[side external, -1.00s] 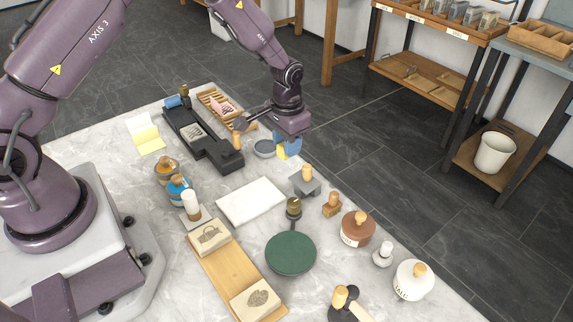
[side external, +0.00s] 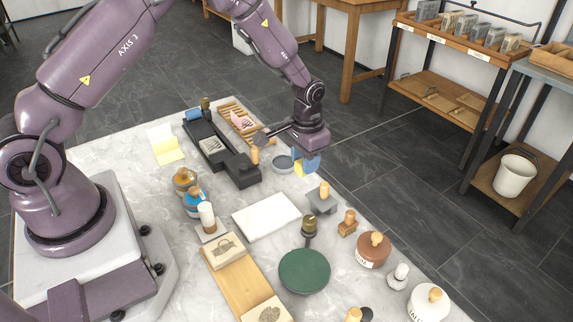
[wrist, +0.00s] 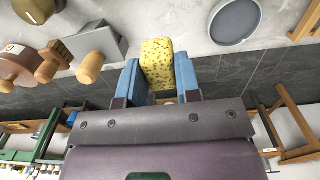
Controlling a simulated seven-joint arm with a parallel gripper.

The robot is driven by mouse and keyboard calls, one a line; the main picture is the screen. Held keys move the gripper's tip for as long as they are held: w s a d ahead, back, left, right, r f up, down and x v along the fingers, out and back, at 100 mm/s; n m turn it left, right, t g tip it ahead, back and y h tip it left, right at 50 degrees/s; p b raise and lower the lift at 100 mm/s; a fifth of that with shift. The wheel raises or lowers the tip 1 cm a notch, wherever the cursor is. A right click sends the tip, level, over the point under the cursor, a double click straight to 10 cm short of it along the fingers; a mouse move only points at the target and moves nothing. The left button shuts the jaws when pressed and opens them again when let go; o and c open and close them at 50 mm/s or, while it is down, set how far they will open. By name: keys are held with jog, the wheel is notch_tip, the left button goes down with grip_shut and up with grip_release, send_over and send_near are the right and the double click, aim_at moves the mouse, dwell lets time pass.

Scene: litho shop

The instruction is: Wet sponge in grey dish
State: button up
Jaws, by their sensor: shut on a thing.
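A yellow, speckled sponge (wrist: 158,64) is pinched between the blue fingers of my gripper (wrist: 160,82) in the wrist view. In the side view my gripper (side external: 305,163) is at the far right edge of the table, with a bit of the yellow sponge (side external: 299,169) showing below the fingers. The round grey dish (side external: 283,164) sits on the table just left of the gripper. In the wrist view the dish (wrist: 234,22) is at the upper right, apart from the sponge. Its inside looks smooth and grey-blue; I cannot tell whether it holds water.
A grey block with a wooden knob (side external: 322,199) stands near the gripper on the front side. A black press bed (side external: 222,152) and a wooden rack (side external: 240,122) lie left of the dish. A white slab (side external: 266,216) lies mid-table. The table edge is close to the gripper.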

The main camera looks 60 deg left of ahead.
notch_tip(320, 180, up, 3)
send_over(284, 163)
jog(key=shift+f, duration=2.95)
jog(key=shift+s+f, duration=0.1)
jog(key=shift+f, duration=0.5)
notch_tip(284, 163, up, 7)
dwell(0.6)
dwell(0.4)
